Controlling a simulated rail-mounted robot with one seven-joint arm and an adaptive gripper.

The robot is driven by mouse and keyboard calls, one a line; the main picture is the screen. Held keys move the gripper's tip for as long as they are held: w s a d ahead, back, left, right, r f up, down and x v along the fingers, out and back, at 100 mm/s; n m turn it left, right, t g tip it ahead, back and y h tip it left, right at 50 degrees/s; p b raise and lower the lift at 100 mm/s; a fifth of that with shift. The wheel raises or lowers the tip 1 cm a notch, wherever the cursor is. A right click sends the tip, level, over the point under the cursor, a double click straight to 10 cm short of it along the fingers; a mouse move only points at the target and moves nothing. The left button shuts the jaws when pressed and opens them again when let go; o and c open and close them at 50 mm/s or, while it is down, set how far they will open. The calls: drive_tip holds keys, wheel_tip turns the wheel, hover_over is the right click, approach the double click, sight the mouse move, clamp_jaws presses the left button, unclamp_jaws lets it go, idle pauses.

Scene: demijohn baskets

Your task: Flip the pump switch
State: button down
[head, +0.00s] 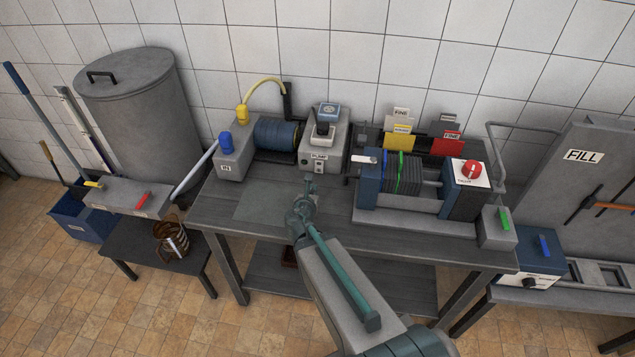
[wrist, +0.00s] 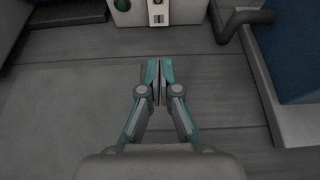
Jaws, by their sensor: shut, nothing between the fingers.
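The pump switch box (head: 338,140) is a grey block at the back middle of the table, with a label that seems to read PUMP (head: 319,157) and a small light switch plate (head: 318,167) low on its front. In the wrist view the switch plate (wrist: 158,12) shows at the top edge, beside a round green button or lamp (wrist: 122,5); the rest of the box is cut off. My gripper (head: 309,186) is just in front of the box, over the tabletop. In the wrist view my gripper (wrist: 160,68) is shut and empty, with its fingertips apart from the plate.
Left of the box stands a grey unit with a blue motor (head: 276,134) and a yellow hose. A dark pipe (wrist: 244,20) rises close right of the box. The tabletop (head: 250,208) is clear in front.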

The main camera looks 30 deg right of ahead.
sight(319, 171)
drive_tip(key=shift+w+d+f+b, duration=0.45)
drive_tip(key=shift+w+f+b, duration=0.2)
drive_tip(key=shift+b, duration=1.4)
drive_tip(key=shift+w+d, duration=0.15)
drive_tip(key=shift+w, duration=0.1)
drive_tip(key=p+x, duration=0.1)
drive_tip(key=x, duration=0.1)
drive_tip(key=r+p+x, duration=0.1)
drive_tip(key=x, duration=0.5)
drive_tip(key=shift+w+d+r+p, duration=0.15)
drive_tip(key=shift+w+d+p, duration=0.1)
drive_tip(key=shift+w+p, duration=0.15)
drive_tip(key=shift+w+d, duration=0.2)
